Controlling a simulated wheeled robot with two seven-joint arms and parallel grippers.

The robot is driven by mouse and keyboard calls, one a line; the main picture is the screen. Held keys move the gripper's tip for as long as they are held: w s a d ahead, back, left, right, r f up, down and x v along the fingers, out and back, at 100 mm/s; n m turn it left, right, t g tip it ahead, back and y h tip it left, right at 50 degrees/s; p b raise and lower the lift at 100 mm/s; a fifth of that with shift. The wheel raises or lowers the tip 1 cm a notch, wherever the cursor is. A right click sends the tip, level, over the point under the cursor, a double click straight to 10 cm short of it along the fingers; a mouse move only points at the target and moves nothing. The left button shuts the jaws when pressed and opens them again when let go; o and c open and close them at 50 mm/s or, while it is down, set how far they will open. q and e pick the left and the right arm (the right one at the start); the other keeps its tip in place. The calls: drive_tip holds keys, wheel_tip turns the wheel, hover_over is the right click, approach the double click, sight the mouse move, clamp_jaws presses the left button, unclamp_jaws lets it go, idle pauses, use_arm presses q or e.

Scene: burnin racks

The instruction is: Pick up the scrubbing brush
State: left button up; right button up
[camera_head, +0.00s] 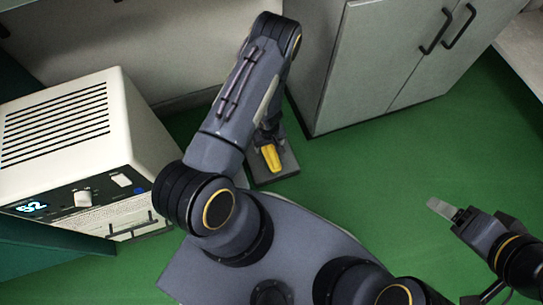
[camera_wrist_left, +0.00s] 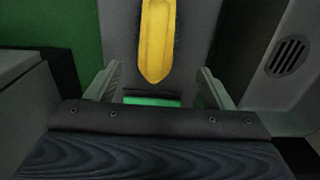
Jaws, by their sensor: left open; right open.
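The scrubbing brush is a yellow, elongated thing (camera_head: 271,157) in the head view, lying on a dark grey slab (camera_head: 284,173) just above the green floor. It also shows in the left wrist view (camera_wrist_left: 157,40), upright in the picture and ahead of the jaws. My left gripper (camera_wrist_left: 158,85) is open, its two fingers apart on either side of the brush's near end, with nothing between them that it grips. In the head view my left arm hides most of that gripper. My right gripper (camera_head: 441,208) is open and empty over the floor at the right, far from the brush.
A white box-shaped machine (camera_head: 140,125) with a vent and a lit display stands at the left. A grey cabinet (camera_head: 365,65) with black handles stands behind and right of the brush. The green floor (camera_head: 380,160) between cabinet and right arm is clear.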

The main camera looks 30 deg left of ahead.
sight(271, 152)
use_arm(q)
drive_tip(key=f+b, duration=0.1)
drive_tip(key=f, duration=0.1)
drive_tip(key=f+b, duration=0.1)
drive_tip(key=f, duration=0.2)
drive_tip(key=f+b, duration=0.1)
drive_tip(key=f, duration=0.1)
drive_tip(key=shift+w+d+f+b, duration=0.2)
drive_tip(key=shift+w+f+b, duration=0.1)
drive_tip(key=shift+f, duration=0.1)
drive_tip(key=c, duration=1.1)
